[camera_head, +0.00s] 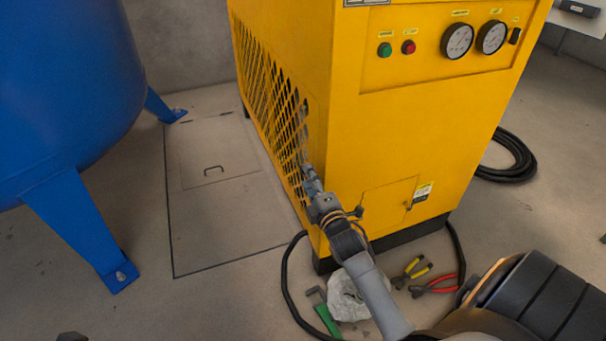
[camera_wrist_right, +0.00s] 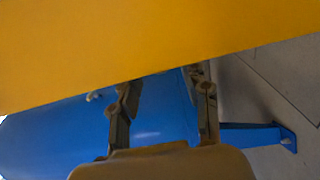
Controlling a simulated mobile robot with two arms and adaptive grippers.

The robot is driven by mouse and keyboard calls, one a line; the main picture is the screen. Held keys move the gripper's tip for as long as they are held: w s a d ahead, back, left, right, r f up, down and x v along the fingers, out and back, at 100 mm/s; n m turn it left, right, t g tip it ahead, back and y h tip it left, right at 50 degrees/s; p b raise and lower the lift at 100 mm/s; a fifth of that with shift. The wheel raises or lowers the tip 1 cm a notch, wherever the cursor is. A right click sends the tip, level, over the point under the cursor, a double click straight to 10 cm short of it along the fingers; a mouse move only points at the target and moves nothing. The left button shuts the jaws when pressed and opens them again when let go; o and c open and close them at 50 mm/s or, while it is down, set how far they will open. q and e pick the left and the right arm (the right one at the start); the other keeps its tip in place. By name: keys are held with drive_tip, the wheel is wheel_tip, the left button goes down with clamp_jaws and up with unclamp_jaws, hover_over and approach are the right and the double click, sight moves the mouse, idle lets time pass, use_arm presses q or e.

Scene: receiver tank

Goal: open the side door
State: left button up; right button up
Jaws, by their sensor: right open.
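The yellow cabinet (camera_head: 420,130) stands right of centre in the head view. Its left side carries a slatted grille panel (camera_head: 265,85), with a small dark handle-like part (camera_head: 303,110) near its front edge. My right gripper (camera_head: 309,174) is at the lower front corner of that side, below this part. In the right wrist view my right gripper (camera_wrist_right: 163,82) has its two fingers apart, with nothing between them. The yellow cabinet surface (camera_wrist_right: 120,45) fills the top there and hides the fingertips' ends partly. Whether they touch it cannot be told. My left gripper is not in view.
A blue tank (camera_head: 60,90) on legs stands at left. A floor hatch (camera_head: 215,150) lies between it and the cabinet. A small front panel (camera_head: 388,205), pliers (camera_head: 435,285), a crumpled white bag (camera_head: 345,298) and a black hose (camera_head: 288,285) are near my right arm.

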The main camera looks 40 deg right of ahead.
drive_tip(key=shift+b+x, duration=0.5)
drive_tip(key=shift+x, duration=1.7)
drive_tip(key=shift+c, duration=0.4)
clamp_jaws()
